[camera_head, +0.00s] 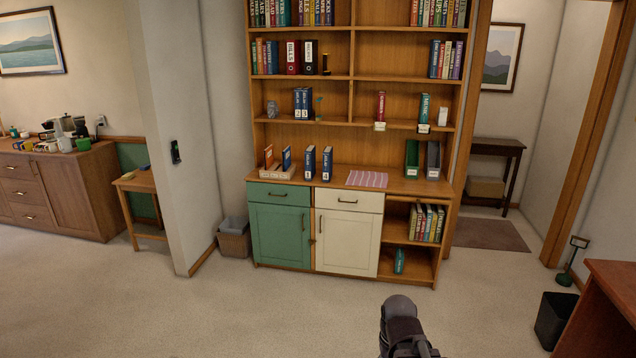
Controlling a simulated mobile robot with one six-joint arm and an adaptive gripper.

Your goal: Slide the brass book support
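A small brass-coloured upright piece (326,65), which looks like the brass book support, stands on the upper left shelf of the wooden bookcase (352,95). It is just right of a black binder (310,57) and a dark red binder (293,57). It is small in the picture, and I cannot tell whether it touches the black binder. The shelf to its right is bare. Part of my arm shows at the bottom centre, well in front of and below the bookcase. My gripper's fingers are not visible.
Open carpet (300,315) lies before the bookcase. A green cabinet door (280,235) and a white one (345,240) are shut below. A grey bin (234,238) stands left, a black bin (553,318) and a wooden desk (605,310) right.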

